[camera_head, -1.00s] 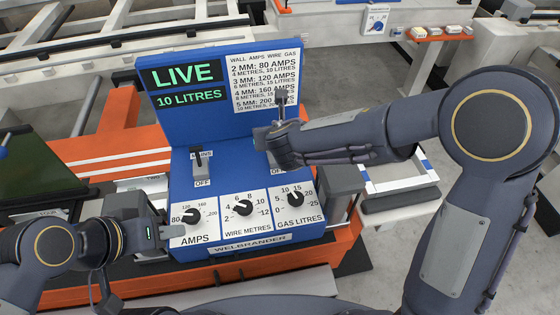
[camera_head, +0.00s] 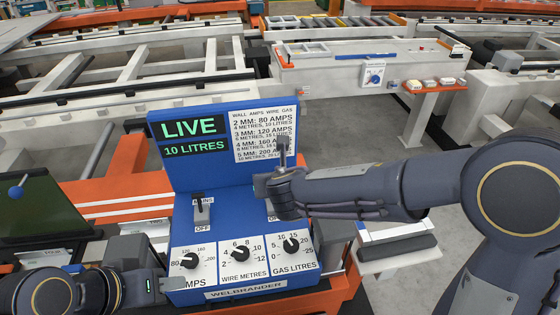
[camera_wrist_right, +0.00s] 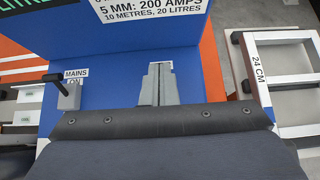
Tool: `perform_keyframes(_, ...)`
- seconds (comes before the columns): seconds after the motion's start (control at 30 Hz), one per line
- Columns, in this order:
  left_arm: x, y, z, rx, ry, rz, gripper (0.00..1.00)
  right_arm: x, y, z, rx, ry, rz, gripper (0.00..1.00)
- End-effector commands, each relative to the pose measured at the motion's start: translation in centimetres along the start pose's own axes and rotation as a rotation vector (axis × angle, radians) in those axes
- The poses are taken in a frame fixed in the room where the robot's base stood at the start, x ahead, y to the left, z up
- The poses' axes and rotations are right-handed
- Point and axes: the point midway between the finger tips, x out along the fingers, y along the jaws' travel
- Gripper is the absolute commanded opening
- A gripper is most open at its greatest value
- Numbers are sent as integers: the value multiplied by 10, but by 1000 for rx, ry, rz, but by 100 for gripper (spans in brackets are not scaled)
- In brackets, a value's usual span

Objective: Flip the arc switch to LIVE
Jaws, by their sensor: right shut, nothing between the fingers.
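The blue welder console (camera_head: 180,179) stands upright in the head view; its screen (camera_head: 192,135) reads LIVE and 10 LITRES. The mains switch (camera_head: 201,207) is on its left, lever up; it also shows in the right wrist view (camera_wrist_right: 68,93), beside an ON label. My right gripper (camera_head: 262,184) is at the console's right side, over the second switch position. That switch is hidden; part of its OFF label shows. In the right wrist view the fingers (camera_wrist_right: 159,84) are together and empty, in front of a small white label. My left gripper (camera_head: 178,284) is by the AMPS knob (camera_head: 189,260); its opening is unclear.
The WIRE METRES knob (camera_head: 241,254) and GAS LITRES knob (camera_head: 291,245) sit on the console's lower front. A settings chart (camera_head: 264,136) is beside the screen. A white frame marked 24 CM (camera_wrist_right: 262,72) is right of the console. White conveyor frames fill the background.

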Motion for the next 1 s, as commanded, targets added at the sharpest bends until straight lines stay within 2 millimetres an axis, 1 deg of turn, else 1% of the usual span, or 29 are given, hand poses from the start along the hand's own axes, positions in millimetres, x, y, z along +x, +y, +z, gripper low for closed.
perform_keyframes(0.03,-6,3,-3,0,0,0,36,-12,1,13,3,-3,2,0)
perform_keyframes(0.2,-14,6,-7,0,-1,0,36,-36,0,36,2,-1,2,0)
perform_keyframes(0.3,-16,7,-8,0,-1,0,36,-45,0,44,1,-1,1,0)
perform_keyframes(0.4,-17,8,-9,0,-1,0,36,-51,0,49,-1,1,1,0)
perform_keyframes(0.53,-18,8,-9,0,-1,0,36,-53,0,52,-1,2,1,0)
perform_keyframes(1.0,-18,8,-9,0,-1,0,36,-54,-2,51,9,3,-2,0)
